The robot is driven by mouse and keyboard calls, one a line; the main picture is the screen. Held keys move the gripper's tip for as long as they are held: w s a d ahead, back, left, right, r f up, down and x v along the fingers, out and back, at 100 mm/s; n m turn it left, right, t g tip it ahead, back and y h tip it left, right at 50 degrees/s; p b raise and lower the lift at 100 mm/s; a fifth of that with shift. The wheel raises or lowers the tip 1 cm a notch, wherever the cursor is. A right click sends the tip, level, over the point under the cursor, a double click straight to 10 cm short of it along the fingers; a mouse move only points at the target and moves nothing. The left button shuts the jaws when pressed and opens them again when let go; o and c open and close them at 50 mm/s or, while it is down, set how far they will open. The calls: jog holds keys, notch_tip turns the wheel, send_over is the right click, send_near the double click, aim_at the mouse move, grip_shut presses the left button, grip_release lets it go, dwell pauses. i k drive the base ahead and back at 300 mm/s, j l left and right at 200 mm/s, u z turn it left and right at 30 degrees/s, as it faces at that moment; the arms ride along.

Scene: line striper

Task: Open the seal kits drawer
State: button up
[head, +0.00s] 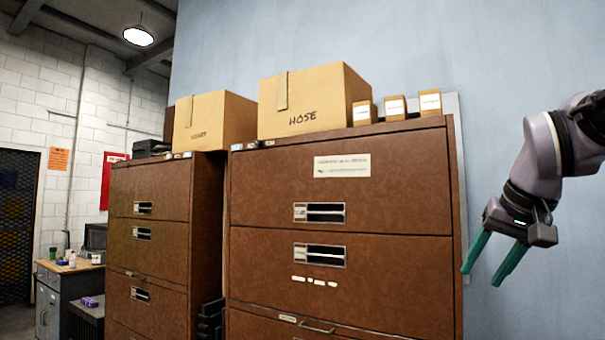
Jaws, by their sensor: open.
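A large brown filing cabinet (400,210) stands in the middle of the head view, with several drawers stacked in it, all shut as far as I see. Its top drawer (265,190) and second drawer (400,285) have recessed pulls with label holders. A lower drawer (370,335) with a bar handle is cut off by the bottom edge. The label writing is too small to read, so I cannot tell which drawer is seal kits. My gripper (487,266) is at the right, beside the cabinet, with its two green fingers apart and empty, touching nothing.
A second brown cabinet (150,240) stands to the left. Cardboard boxes, one marked HOSE (315,100), and small boxes (394,108) sit on top. A workbench (65,275) is at the far left. A plain blue wall (540,50) is behind; space around my gripper looks clear.

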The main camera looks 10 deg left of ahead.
aim_at(158, 248)
jog(key=u, duration=1.35)
jog(key=i+j, duration=0.15)
jog(key=i, duration=0.8)
jog(key=i+j, duration=0.2)
jog(key=i, duration=0.75)
jog(key=i+j+u, duration=0.1)
jog(key=i, duration=0.9)
jog(key=i+j, duration=0.15)
jog(key=i, duration=0.8)
